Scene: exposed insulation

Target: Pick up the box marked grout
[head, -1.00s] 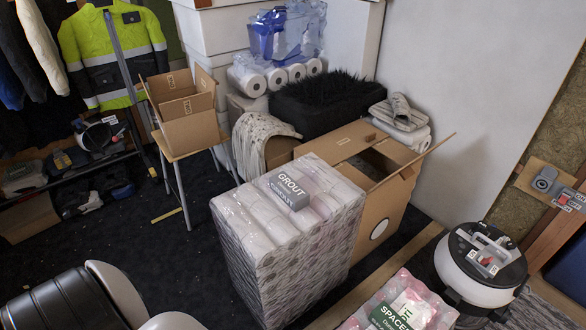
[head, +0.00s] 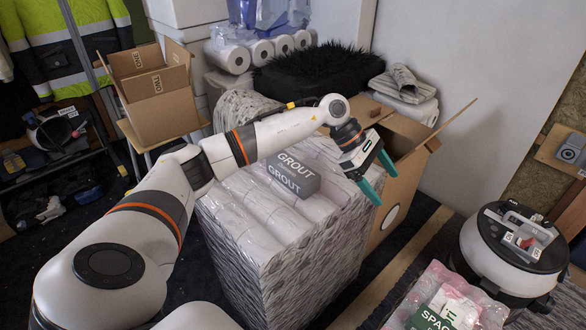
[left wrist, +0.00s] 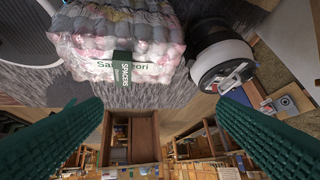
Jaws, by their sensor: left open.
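The grey box marked GROUT (head: 292,174) lies on top of the plastic-wrapped stack of rolls (head: 262,225) in the head view. My left gripper (head: 374,181) is above the right side of the stack, to the right of the grout box and apart from it. Its two green fingers are spread with nothing between them. In the left wrist view the open fingers (left wrist: 158,135) show at both sides, and the grout box is not in that view. My right gripper is in neither view.
An open cardboard box (head: 410,150) stands behind the stack. A pink wrapped pack labelled spacers (head: 450,305) and a round white-and-black machine (head: 512,250) are at the right front. Another carton (head: 150,90) sits on a stand at the back left.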

